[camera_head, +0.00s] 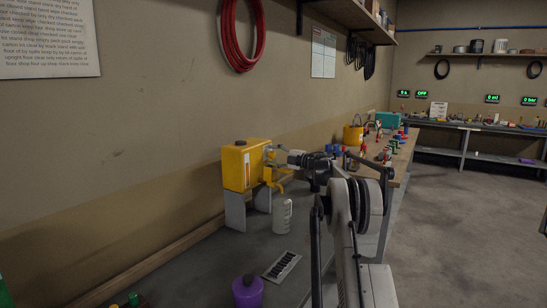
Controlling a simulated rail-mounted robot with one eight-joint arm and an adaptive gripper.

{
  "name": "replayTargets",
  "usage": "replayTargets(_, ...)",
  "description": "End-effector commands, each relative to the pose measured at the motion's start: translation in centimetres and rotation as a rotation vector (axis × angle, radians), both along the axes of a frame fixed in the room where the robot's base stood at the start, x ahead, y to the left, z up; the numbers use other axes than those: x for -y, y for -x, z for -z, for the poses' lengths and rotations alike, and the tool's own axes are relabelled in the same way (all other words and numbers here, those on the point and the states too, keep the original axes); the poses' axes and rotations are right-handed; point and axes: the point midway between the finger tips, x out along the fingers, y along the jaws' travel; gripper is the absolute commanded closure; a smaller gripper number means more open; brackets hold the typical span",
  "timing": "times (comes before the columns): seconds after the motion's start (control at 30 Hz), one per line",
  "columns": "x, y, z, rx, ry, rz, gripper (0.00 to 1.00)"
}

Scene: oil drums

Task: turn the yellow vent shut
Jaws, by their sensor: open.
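A yellow drum (240,167) sits raised on a grey stand (235,211) against the left wall. A dark spot, perhaps a cap, shows on its top. Yellow fittings (277,184) stick out from its right side, low down. I cannot tell which small part is the yellow vent or how it is turned. My gripper (274,160) is open just right of the drum, close to the yellow parts there. I cannot tell whether it touches them. My arm hides part of the area behind.
A pale bottle (282,215) stands under the fittings. A purple container (247,291) and a dark slotted panel (282,266) are nearer on the grey surface. Open floor lies right.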

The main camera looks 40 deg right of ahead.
Motion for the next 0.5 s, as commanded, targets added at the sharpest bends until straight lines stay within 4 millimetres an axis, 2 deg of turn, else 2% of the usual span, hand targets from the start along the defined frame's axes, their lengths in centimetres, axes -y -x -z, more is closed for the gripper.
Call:
replayTargets(0.17,0.6,1.5,0.0,0.000,0.000,0.002,0.55)
replayTargets(0.5,2.7,7.7,0.0,0.000,0.000,0.003,0.55)
